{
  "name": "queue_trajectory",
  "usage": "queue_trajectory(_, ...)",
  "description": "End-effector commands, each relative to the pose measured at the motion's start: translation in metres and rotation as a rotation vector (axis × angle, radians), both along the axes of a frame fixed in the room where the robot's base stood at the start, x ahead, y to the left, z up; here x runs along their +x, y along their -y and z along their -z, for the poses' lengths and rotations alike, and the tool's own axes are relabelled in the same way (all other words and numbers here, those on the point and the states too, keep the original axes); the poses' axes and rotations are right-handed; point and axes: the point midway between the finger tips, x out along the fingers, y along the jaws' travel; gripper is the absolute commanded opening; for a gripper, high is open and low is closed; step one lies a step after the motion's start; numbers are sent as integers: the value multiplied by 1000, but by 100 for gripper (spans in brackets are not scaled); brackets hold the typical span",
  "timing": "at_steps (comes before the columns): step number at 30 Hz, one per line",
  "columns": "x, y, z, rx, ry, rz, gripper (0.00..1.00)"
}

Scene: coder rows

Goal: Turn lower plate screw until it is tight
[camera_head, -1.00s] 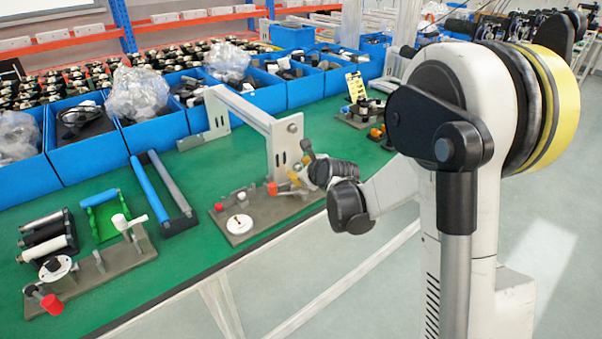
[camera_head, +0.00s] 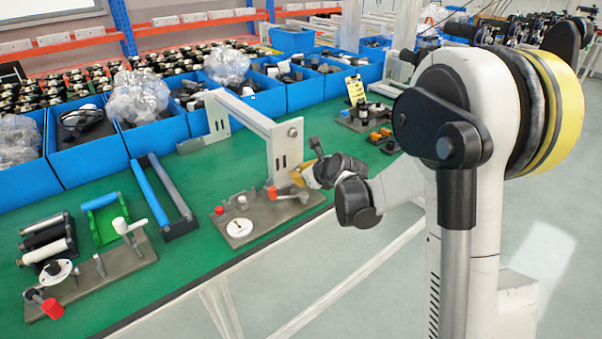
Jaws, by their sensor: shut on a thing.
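The grey fixture (camera_head: 240,108) has a long top beam and an upright end plate (camera_head: 285,150) with slots, standing on the green bench. My gripper (camera_head: 304,177) is at the right side of this plate, near its lower end. It is shut on a small part there, taken as the lower plate screw, which the fingers and wrist mostly hide. A yellow piece shows beside the fingers. A short dark handle (camera_head: 316,147) sticks up just above my gripper. A lever with a red knob (camera_head: 272,192) lies below and left of it on the base plate (camera_head: 262,216).
A white round disc (camera_head: 239,227) sits on the base plate. Another fixture with a red knob (camera_head: 52,308) stands front left, near a blue-and-grey roller frame (camera_head: 167,196). Blue bins (camera_head: 85,148) line the back. Small parts (camera_head: 380,134) lie to the right.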

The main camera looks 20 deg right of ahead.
Motion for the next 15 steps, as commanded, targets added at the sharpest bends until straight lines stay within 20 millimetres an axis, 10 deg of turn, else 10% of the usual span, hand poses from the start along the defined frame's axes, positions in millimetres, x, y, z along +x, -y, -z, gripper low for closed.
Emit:
queue_trajectory(9, 3, 5, 2, 579, -230, -1, 0)
queue_trajectory(15, 2, 3, 0, 622, -248, -3, 0)
